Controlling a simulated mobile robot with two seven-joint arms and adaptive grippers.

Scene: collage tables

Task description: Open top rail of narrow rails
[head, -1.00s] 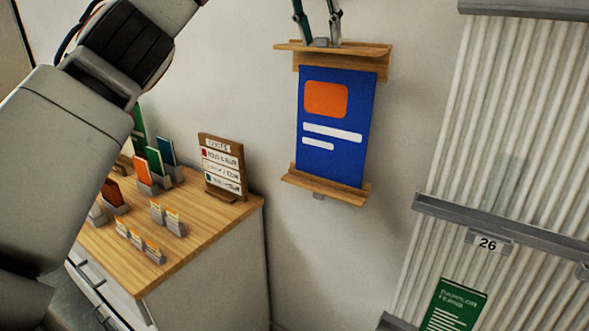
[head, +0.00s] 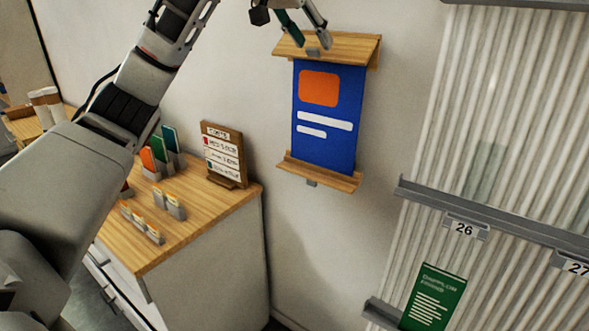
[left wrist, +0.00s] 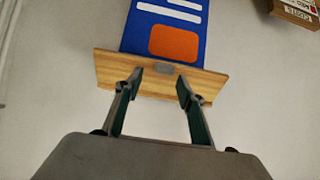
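The narrow rails are two wooden rails on the wall with a blue poster (head: 325,125) between them. The top rail (head: 350,47) has a grey tab (head: 312,53) at its front edge. The bottom rail (head: 325,177) has a similar tab below. My left gripper (head: 313,44) is over the top rail, its fingers spread and tips close to the tab. In the left wrist view the open gripper (left wrist: 159,80) has one finger on each side of the tab (left wrist: 165,69), with nothing between the tips; contact cannot be told. My right gripper is not in view.
A wooden-topped cabinet (head: 200,215) with card holders and a sign board (head: 223,155) stands at the left. A ribbed wall panel with a grey numbered rail (head: 500,220) and a green poster (head: 433,297) is at the right. The wall beside the blue poster is bare.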

